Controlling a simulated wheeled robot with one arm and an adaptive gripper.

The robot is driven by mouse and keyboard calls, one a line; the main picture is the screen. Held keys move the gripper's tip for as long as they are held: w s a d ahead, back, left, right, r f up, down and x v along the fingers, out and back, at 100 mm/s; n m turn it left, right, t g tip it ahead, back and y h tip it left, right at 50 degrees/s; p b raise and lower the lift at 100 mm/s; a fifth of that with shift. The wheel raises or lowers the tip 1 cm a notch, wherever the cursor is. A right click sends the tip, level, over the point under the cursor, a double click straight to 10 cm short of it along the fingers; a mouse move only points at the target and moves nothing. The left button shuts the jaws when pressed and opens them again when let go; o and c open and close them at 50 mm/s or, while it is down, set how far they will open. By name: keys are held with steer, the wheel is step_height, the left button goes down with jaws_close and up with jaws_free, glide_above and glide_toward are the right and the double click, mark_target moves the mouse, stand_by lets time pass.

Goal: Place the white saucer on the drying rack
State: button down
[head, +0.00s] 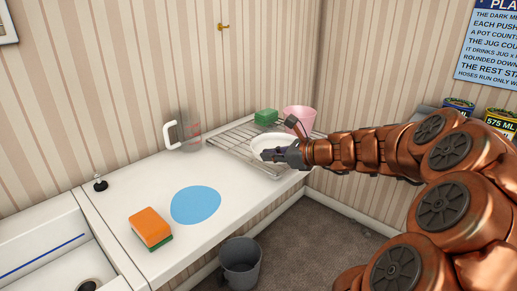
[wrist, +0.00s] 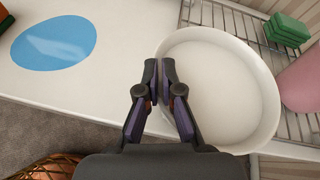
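The white saucer (head: 272,141) is over the right part of the wire drying rack (head: 228,137), at the back of the white counter. In the wrist view the saucer (wrist: 225,90) looks level, and the rack (wrist: 232,18) shows beyond it. I cannot tell whether the saucer touches the wires or is held just above them. My gripper (head: 270,155) is at the saucer's near edge. In the wrist view the fingers of my gripper (wrist: 160,75) are close together, with the saucer's rim between them. The saucer hides part of the rack.
A green block (head: 266,116) and a pink cup (head: 299,117) are at the rack's back. A blue round mat (head: 196,205) and an orange sponge (head: 150,227) lie nearer. A grey bin (head: 240,262) is on the floor.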

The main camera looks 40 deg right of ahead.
mark_target(257, 140)
steer(key=w+d, duration=0.1)
steer(key=w, duration=0.2)
steer(key=w+d, duration=0.1)
steer(key=w, duration=0.3)
steer(key=w+d+f, duration=0.1)
steer(key=w, duration=0.3)
steer(key=shift+w+f, duration=0.1)
steer(key=shift+w+f+b, duration=0.1)
steer(key=shift+f+b, duration=0.4)
steer(key=shift+f, duration=1.25)
steer(key=c, duration=1.3)
jaws_free()
steer(key=shift+r, duration=0.1)
steer(key=p+v, duration=0.1)
steer(key=v, duration=1.1)
